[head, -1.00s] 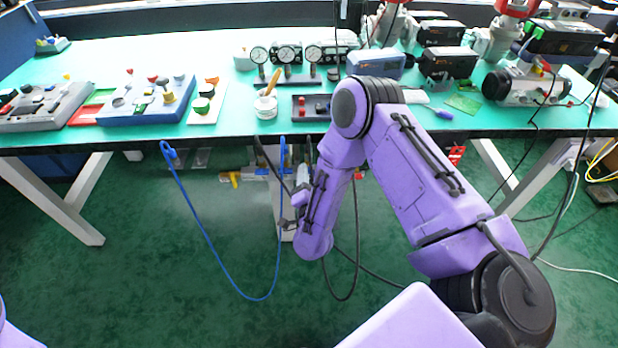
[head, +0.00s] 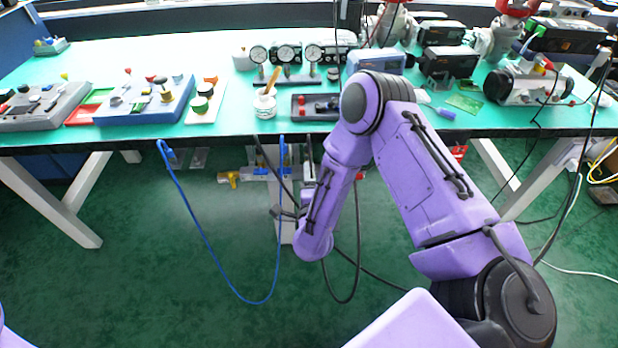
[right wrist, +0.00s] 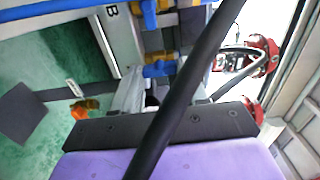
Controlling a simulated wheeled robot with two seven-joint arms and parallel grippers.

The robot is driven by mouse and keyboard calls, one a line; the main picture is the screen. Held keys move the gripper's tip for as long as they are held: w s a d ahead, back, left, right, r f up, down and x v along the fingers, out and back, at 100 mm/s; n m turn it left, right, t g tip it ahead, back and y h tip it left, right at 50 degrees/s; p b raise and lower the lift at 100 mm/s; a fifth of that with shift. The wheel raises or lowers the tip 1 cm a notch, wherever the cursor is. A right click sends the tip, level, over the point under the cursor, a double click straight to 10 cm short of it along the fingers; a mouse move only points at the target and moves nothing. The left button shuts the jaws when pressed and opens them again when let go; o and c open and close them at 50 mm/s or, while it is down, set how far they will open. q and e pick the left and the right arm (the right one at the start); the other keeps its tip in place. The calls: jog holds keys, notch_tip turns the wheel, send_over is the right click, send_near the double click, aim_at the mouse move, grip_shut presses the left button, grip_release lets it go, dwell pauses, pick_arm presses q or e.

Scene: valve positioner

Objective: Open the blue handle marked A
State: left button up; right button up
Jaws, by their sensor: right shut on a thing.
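My right gripper (right wrist: 158,84) reaches under the front edge of the table. In the right wrist view its fingers are shut on a blue handle (right wrist: 160,69) with yellow-orange parts beside it. I cannot read a letter A on this handle. Another blue handle (right wrist: 149,16) is farther up in that view, near a plate marked B (right wrist: 110,11). A black cable crosses in front of the gripper and hides part of the grip. In the head view my right forearm hides most of the handle area. My left gripper is not in view.
The green-topped table (head: 220,128) carries gauges, boxes and a jar. Under its edge are a yellow valve (head: 229,179) and a hanging blue hose (head: 205,235). Black cables hang by my right forearm. Red fittings (right wrist: 262,55) are at the right in the wrist view.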

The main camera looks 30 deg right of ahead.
dwell(0.4)
jog(key=o, duration=0.8)
jog(key=b+v, duration=0.1)
jog(key=v, duration=0.9)
jog(key=shift+s+a, duration=0.15)
jog(key=shift+s, duration=0.1)
